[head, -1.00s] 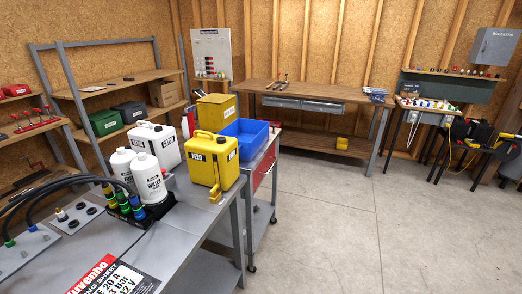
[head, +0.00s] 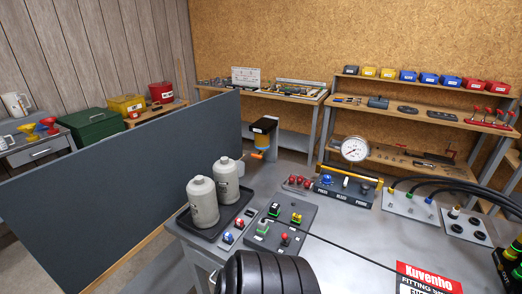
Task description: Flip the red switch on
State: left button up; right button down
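A dark grey control panel (head: 271,237) lies on the grey metal table. Several red knobs (head: 299,182) stand farther back. I cannot tell which of these is the red switch, nor the on or off position of any. Neither of my grippers shows in the head view.
Two grey bottles (head: 203,203) stand in a black tray at the table's left end. A black ribbed object (head: 262,273) fills the bottom centre. A pressure gauge (head: 354,150) rises behind the panel, with black hoses (head: 440,181) at right. A dark partition (head: 125,180) stands at left.

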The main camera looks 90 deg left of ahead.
aim_at(284, 236)
jog(key=k+u, duration=0.1)
jog(key=u, duration=2.3)
jog(key=k+j+z, duration=0.2)
jog(key=j+z, duration=0.2)
jog(key=j, duration=0.15)
